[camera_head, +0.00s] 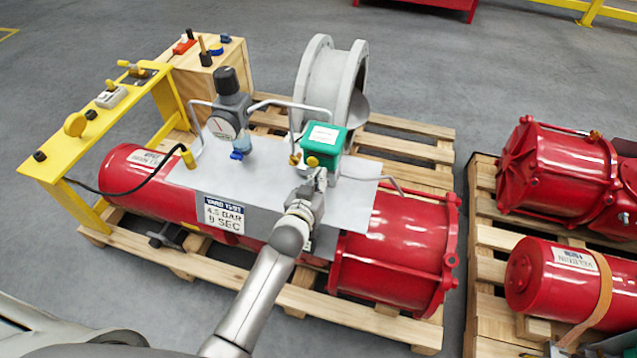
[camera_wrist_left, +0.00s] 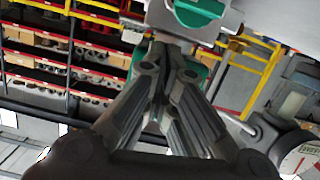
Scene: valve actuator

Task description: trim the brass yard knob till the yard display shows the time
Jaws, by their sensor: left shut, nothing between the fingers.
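The green box (camera_head: 323,139) sits on the grey plate over the red actuator. A small brass knob (camera_head: 312,161) is on its near face, with another brass fitting (camera_head: 295,158) at its left. I cannot tell which is the yard knob. My left gripper (camera_head: 318,178) is shut and empty, just in front of the box's lower face. In the left wrist view the closed fingers (camera_wrist_left: 168,55) point at a grey metal part with green on it (camera_wrist_left: 195,10). Contact is unclear. The "YARD TEST 4.5 BAR 8 SEC" placard (camera_head: 223,215) hangs on the actuator. I see no readable time display.
A dial gauge (camera_head: 222,125) with a black-capped regulator (camera_head: 228,82) stands left of the green box. A grey flanged ring (camera_head: 330,80) is behind. A yellow frame (camera_head: 75,150) stands at left. Another pallet (camera_head: 490,240) holds more red actuators at right.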

